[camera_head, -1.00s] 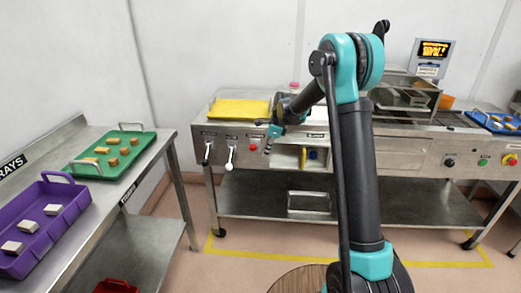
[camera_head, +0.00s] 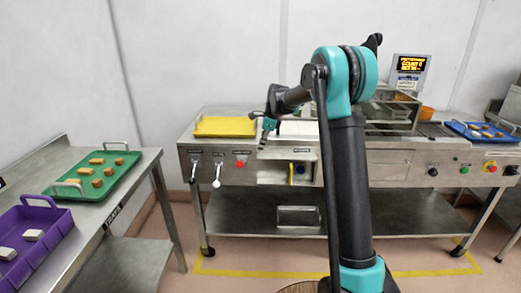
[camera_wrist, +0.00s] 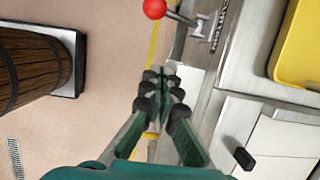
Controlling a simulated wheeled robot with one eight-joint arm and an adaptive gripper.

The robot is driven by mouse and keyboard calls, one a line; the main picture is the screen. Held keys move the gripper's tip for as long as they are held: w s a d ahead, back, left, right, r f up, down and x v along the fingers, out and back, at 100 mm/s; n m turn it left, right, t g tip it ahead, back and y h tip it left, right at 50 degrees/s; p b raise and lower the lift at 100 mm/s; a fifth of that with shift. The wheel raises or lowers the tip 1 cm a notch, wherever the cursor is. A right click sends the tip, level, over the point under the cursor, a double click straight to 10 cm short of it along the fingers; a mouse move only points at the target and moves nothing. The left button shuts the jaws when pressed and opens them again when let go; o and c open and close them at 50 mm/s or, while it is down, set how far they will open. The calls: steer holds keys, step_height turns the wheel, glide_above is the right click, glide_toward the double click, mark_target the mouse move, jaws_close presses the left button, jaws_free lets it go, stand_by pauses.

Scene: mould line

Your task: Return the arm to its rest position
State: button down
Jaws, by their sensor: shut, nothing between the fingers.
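My arm stands raised in front of the machine bench in the head view, its teal elbow high and its forearm reaching left. My gripper (camera_head: 263,140) hangs at the forearm's end, in front of the bench's upper edge, right of the yellow tray. In the wrist view my gripper (camera_wrist: 161,82) shows dark green fingers with black tips close together, shut and empty. No object is in contact with it that I can see.
The steel machine bench (camera_head: 225,160) carries a yellow tray (camera_head: 226,127) and a blue tray (camera_head: 482,131). A side table at left holds a green tray (camera_head: 122,175) and a purple tray (camera_head: 62,235). A wooden barrel (camera_wrist: 30,65) and a red-knobbed lever (camera_wrist: 153,9) show in the wrist view.

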steer(key=s+d+f+n+t+h, duration=0.1)
steer(key=s+d+n, duration=0.45)
steer(key=s, duration=0.45)
steer(key=s+d+f+n+t+h, duration=0.1)
steer(key=s+d+n, duration=0.3)
steer(key=s+d, duration=0.45)
steer(key=s+d+f+n, duration=0.1)
steer(key=s+f+n, duration=0.1)
steer(key=s, duration=0.5)
steer(key=s+d+f+n+t, duration=0.1)
steer(key=s+d+f+n, duration=0.1)
steer(key=s, duration=0.5)
steer(key=s+d+f+n+h, duration=0.1)
steer(key=s+d+f+n, duration=0.1)
steer(key=s+f+n, duration=0.2)
steer(key=s+n, duration=0.1)
steer(key=s, duration=0.2)
steer(key=shift+d+t, duration=0.15)
steer(key=shift+t, duration=0.25)
